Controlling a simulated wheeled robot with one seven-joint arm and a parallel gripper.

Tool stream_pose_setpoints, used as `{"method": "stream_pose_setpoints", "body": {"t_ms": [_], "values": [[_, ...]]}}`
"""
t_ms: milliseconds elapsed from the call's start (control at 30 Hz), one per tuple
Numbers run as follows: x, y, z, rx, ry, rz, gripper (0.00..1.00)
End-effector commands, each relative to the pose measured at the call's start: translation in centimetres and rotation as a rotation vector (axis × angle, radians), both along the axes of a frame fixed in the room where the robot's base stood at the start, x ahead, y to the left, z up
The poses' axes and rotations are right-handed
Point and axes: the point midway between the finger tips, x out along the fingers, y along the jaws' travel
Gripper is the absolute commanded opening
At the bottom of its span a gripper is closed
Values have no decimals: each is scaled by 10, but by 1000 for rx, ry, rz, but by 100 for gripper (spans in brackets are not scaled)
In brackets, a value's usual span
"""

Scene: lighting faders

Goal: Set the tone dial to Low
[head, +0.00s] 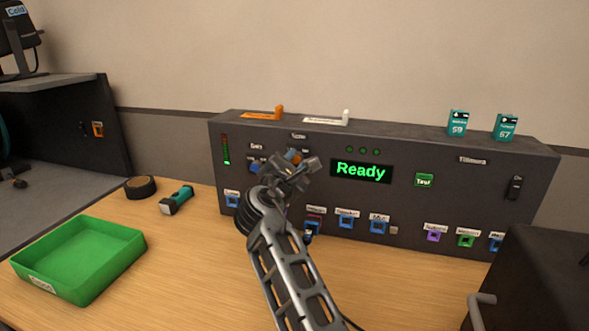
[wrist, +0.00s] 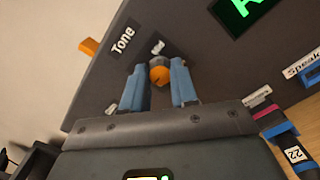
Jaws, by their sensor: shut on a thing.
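The tone dial is a small round knob with an orange face, seen in the wrist view (wrist: 159,74) under the Tone label (wrist: 123,40). In the head view the Tone label (head: 298,136) shows above it, and my arm covers most of the dial. My gripper (wrist: 158,88) is at the panel front, its two blue fingers on either side of the knob and shut on it. In the head view my gripper (head: 296,168) is against the upper left part of the panel (head: 450,200).
The panel's green display (head: 361,171) reads Ready. Several coloured ports line the panel's lower edge, including a blue one (head: 347,221).

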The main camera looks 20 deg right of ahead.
Motion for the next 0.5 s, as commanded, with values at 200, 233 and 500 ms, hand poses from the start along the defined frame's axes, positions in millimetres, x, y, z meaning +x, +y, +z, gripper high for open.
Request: {"method": "stream_pose_setpoints", "body": {"t_ms": [200,233,500], "values": [[0,-1,-5,165,-120,-1,0],[0,-1,-5,189,-138,-1,0],[0,-1,-6,392,-286,-1,0]]}}
